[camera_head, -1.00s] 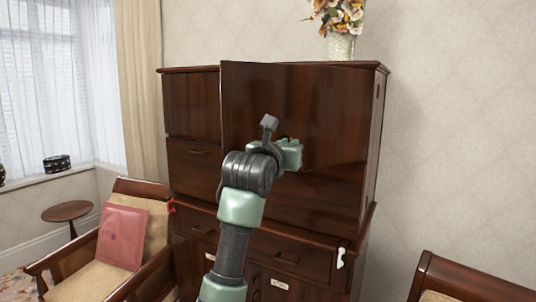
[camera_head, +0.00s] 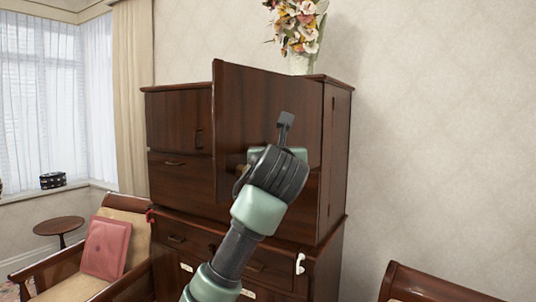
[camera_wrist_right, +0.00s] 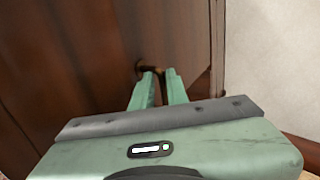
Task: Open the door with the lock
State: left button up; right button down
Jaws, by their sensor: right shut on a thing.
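A dark brown wooden door (camera_head: 247,105) on the upper right of a tall cabinet (camera_head: 180,115) stands swung out at an angle, its free edge toward the left and its hinge side toward the right. My right arm reaches up to it. My right gripper (camera_wrist_right: 158,88) is shut on the small dark handle or lock (camera_wrist_right: 151,68) on the door face in the right wrist view. In the head view, my wrist hides most of the fingers, and a brass-coloured bit (camera_head: 241,168) shows at its left. My left gripper is not in view.
A vase of flowers (camera_head: 299,35) stands on the cabinet. Drawers (camera_head: 180,172) lie at left and below. A chair with a pink cushion (camera_head: 106,248) is at lower left, another wooden chair (camera_head: 430,285) at lower right. The wall (camera_head: 440,130) at right is bare.

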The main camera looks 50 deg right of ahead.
jog(key=shift+s+d+r+m, duration=0.3)
jog(key=shift+s+d+r, duration=0.1)
jog(key=shift+s, duration=0.05)
jog(key=c, duration=1.6)
grip_release()
jog(key=shift+o, duration=0.4)
jog(key=shift+s+d+f, duration=0.15)
jog(key=shift+s+d, duration=0.05)
jog(key=shift+d, duration=0.3)
jog(key=shift+a, duration=0.15)
jog(key=shift+a+f, duration=0.1)
jog(key=b+v, duration=0.2)
jog(key=v, duration=0.5)
jog(key=shift+a+b, duration=0.3)
jog(key=shift+a, duration=0.15)
